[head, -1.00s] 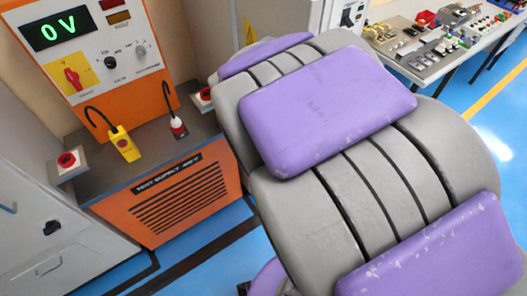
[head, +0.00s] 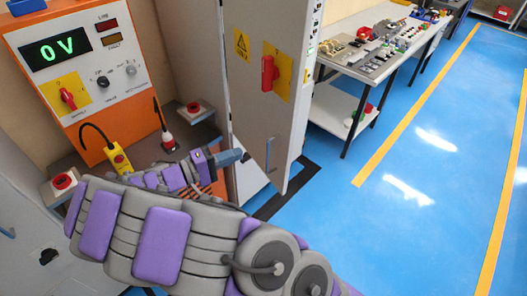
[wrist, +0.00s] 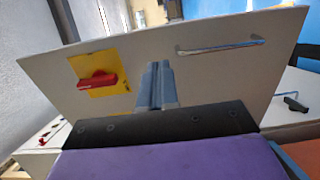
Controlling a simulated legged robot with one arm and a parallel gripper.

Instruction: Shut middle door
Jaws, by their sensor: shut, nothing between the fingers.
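A light grey door (head: 258,105) with a yellow warning sign, a red rotary switch (head: 268,74) on a yellow plate and a metal bar handle (head: 269,155) stands right of centre in the head view. It appears to stand ajar, its lower edge over the floor. In the wrist view the door (wrist: 215,80) spans most of the picture, tilted, with the switch at left and the handle (wrist: 222,47) at right. My gripper (head: 240,156) is shut and empty, left of the handle in front of the door's lower part; its fingers (wrist: 157,75) point at the panel. Contact cannot be told.
An orange test supply unit (head: 85,75) reading 0 V is at left, with emergency-stop boxes and yellow and red plugs nearby. A bench (head: 345,62) with components stands at back right. Blue floor (head: 420,150) is open on the right.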

